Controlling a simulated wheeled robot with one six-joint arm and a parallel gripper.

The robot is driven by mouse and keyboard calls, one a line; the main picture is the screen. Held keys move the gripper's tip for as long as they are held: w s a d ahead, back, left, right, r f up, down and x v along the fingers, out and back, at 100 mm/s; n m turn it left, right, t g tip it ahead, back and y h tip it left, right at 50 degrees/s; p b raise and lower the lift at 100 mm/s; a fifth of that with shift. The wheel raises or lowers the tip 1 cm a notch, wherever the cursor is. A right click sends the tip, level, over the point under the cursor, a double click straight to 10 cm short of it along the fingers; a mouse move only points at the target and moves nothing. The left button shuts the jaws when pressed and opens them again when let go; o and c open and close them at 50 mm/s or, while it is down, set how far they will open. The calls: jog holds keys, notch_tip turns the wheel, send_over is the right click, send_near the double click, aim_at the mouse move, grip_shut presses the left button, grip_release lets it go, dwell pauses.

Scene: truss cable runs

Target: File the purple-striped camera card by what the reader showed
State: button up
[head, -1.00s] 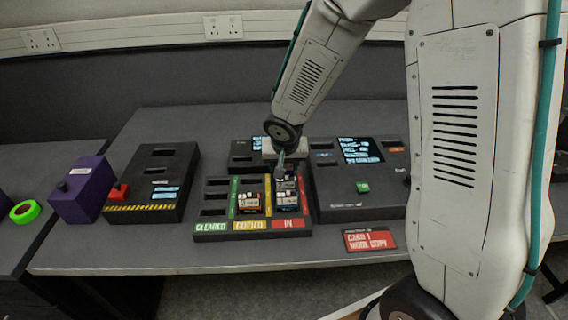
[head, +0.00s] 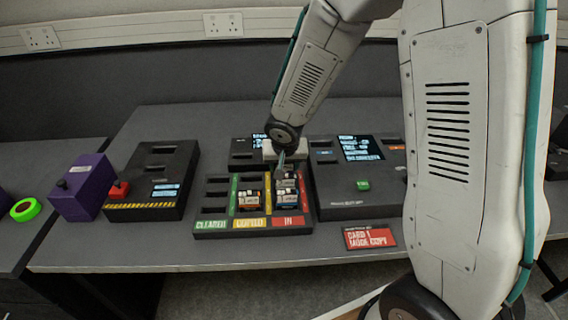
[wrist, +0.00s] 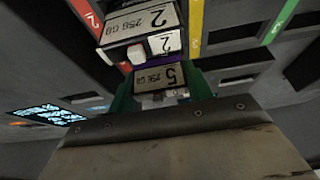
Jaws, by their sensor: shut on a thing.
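My gripper (head: 285,168) is over the rear of the red IN column of the tray (head: 212,225). In the wrist view, its green fingertips (wrist: 160,90) are shut on the sides of a card marked 5, 256 GB (wrist: 150,78). A purple edge shows beside this card's label; the rest of the card is hidden. A card marked 2, 256 GB (wrist: 138,22) is right in front of it in the wrist view. In the head view, one card (head: 287,199) sits in the IN column and another (head: 249,199) in the yellow COPIED column. The green CLEARED column looks empty.
A reader panel with a lit screen (head: 361,147) and green button (head: 363,185) stands to the right. Another lit unit (head: 240,152) is behind the tray. A black striped box (head: 155,190) and purple box (head: 83,188) are left.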

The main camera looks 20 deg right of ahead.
jog(key=shift+f, duration=0.1)
jog(key=o, duration=1.5)
jog(key=shift+c, duration=0.2)
jog(key=shift+r, duration=3.8)
